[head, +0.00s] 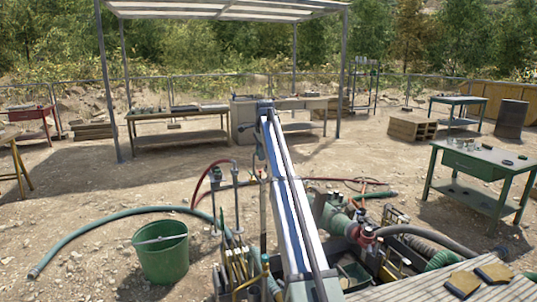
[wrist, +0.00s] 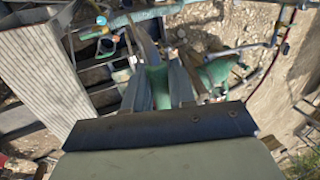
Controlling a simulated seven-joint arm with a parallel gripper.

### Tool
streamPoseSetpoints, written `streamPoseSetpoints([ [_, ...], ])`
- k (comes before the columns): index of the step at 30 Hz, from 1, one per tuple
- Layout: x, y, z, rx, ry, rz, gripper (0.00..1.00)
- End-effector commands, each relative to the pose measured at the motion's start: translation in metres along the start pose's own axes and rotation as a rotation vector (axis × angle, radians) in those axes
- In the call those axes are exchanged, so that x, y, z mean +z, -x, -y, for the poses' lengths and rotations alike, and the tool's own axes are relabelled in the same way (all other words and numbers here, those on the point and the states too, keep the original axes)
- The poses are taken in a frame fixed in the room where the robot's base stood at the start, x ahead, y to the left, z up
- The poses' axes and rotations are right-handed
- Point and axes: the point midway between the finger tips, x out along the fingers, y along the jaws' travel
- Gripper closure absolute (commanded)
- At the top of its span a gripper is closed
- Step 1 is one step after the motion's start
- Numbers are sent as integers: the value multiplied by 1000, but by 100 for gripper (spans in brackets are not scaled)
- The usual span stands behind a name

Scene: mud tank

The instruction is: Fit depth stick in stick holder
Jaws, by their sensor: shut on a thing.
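In the wrist view my gripper (wrist: 160,82) has its two dark fingers closed around a green piece (wrist: 157,88). This seems to be part of the depth stick; a long grey-brown strip (wrist: 146,46) runs away beyond the fingers, and I cannot tell whether it is the same thing. In the head view my arm stands in the middle and my gripper cannot be made out. A thin upright brown stick (head: 263,215) shows just left of the arm. A rack with several upright rods (head: 235,266) stands left of it. I cannot tell for sure which part is the stick holder.
A green bucket (head: 160,262) and a green hose (head: 90,240) lie left of the rack. A pump with red fittings (head: 362,236) and slatted decking (head: 415,292) are at right. A green table (head: 480,165) stands farther right. Open dirt lies left.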

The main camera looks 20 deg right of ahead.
Motion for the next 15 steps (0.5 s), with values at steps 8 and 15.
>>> streamPoseSetpoints([
  [8,29,-3,15,-1,1,0,100],
  [15,47,-12,21,0,-1,-1,100],
])
